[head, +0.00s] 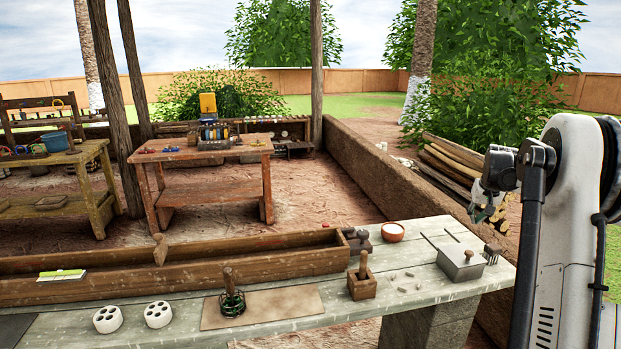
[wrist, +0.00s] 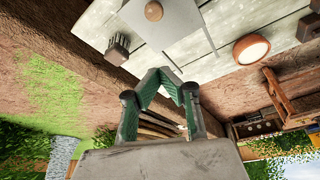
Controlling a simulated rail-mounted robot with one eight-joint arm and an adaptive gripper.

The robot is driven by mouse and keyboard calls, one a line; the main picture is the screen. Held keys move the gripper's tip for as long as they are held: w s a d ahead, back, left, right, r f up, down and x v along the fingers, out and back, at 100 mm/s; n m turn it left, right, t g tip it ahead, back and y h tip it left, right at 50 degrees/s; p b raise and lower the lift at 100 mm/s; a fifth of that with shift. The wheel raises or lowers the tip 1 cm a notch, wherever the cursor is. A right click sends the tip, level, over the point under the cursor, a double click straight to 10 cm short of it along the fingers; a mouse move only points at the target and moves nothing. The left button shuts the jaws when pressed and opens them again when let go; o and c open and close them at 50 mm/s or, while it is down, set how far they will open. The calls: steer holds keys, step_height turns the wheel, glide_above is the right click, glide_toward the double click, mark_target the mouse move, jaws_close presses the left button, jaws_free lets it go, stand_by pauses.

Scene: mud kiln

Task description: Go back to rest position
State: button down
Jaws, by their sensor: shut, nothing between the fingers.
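My gripper (wrist: 164,74) shows in the wrist view with its two green fingers shut, tips together and nothing between them. In the head view my gripper (head: 487,213) hangs at the right, past the right end of the pale workbench (head: 365,294), in front of the stacked logs. My white arm stands at the far right of that view. The wrist view looks past the fingers to the bench top, with the grey metal box (wrist: 182,20), a dark fork-like tool (wrist: 118,47) and the clay bowl (wrist: 252,48). The gripper touches none of them.
The bench holds a long wooden trough (head: 190,270), white holed cylinders (head: 107,319), a wooden block with a handle (head: 362,287) and the metal box (head: 460,262). A reddish table (head: 200,153) stands farther back. Logs (head: 455,165) lie by the low mud wall (head: 395,180).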

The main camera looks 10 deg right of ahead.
steer(key=s+a+r+n+t, duration=0.1)
steer(key=s+a+r, duration=0.25)
steer(key=a, duration=0.75)
steer(key=s+a+r+n, duration=0.1)
steer(key=s+a+r, duration=0.3)
steer(key=a, duration=0.6)
steer(key=s+a+r+n+t, duration=0.1)
steer(key=s+a+r, duration=0.2)
steer(key=a+r, duration=0.55)
steer(key=s+a+f+n+t+y, duration=0.1)
steer(key=s+a+f, duration=0.4)
steer(key=s+a, duration=0.6)
steer(key=s+a+f+n+y, duration=0.1)
steer(key=s+a+f, duration=0.4)
steer(key=s+a, duration=0.6)
steer(key=shift+s+a+f+n+t, duration=0.3)
steer(key=shift+s+a+n+t, duration=0.1)
steer(key=shift+s, duration=0.55)
